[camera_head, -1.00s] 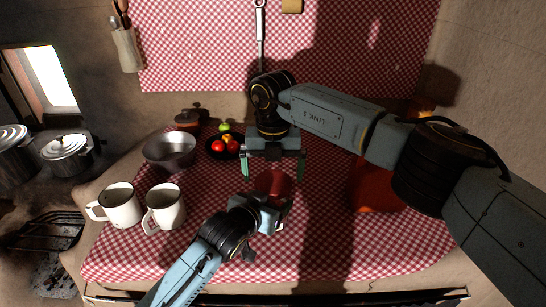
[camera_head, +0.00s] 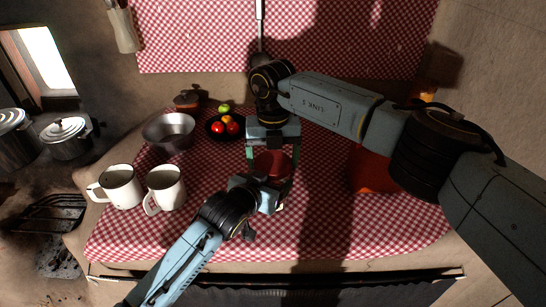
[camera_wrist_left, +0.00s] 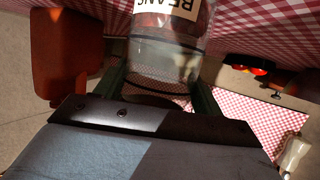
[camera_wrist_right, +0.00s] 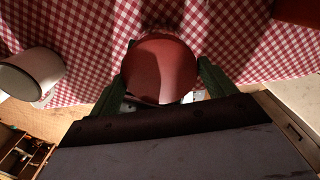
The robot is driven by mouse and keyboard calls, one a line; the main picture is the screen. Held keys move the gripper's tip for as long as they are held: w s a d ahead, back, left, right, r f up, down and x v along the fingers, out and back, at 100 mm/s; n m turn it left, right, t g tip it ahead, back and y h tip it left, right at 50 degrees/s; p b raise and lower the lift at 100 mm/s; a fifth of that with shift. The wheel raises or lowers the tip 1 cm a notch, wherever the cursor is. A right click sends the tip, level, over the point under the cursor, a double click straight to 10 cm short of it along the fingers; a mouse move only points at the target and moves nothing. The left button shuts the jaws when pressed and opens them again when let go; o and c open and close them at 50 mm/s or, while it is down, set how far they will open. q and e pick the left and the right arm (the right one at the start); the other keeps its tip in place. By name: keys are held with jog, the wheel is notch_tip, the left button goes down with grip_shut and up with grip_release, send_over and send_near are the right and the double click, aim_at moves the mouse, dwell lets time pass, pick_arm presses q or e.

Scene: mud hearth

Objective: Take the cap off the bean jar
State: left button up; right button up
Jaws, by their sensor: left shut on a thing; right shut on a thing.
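The bean jar (camera_wrist_left: 165,58) is clear, with dark contents and a white "BEANS" label (camera_wrist_left: 190,8) that shows upside down in the left wrist view. My left gripper (camera_head: 268,192) is shut on the jar. The round red cap (camera_wrist_right: 160,68) is at the top of the jar and also shows in the head view (camera_head: 272,164). My right gripper (camera_head: 272,158) comes from above and is shut on the cap, one green finger on each side. A little of the jar shows beneath the cap. I cannot tell whether the cap is loose.
Two white mugs (camera_head: 122,187) (camera_head: 165,185) stand left of the jar. A metal bowl (camera_head: 168,132) and a dark fruit bowl (camera_head: 211,133) are behind them. A red-orange container (camera_head: 370,171) stands at the right, partly behind my right arm. The front right of the checked cloth is clear.

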jog(key=n, duration=0.2)
jog(key=shift+n, duration=0.3)
jog(key=o, duration=1)
jog(key=shift+r, duration=0.1)
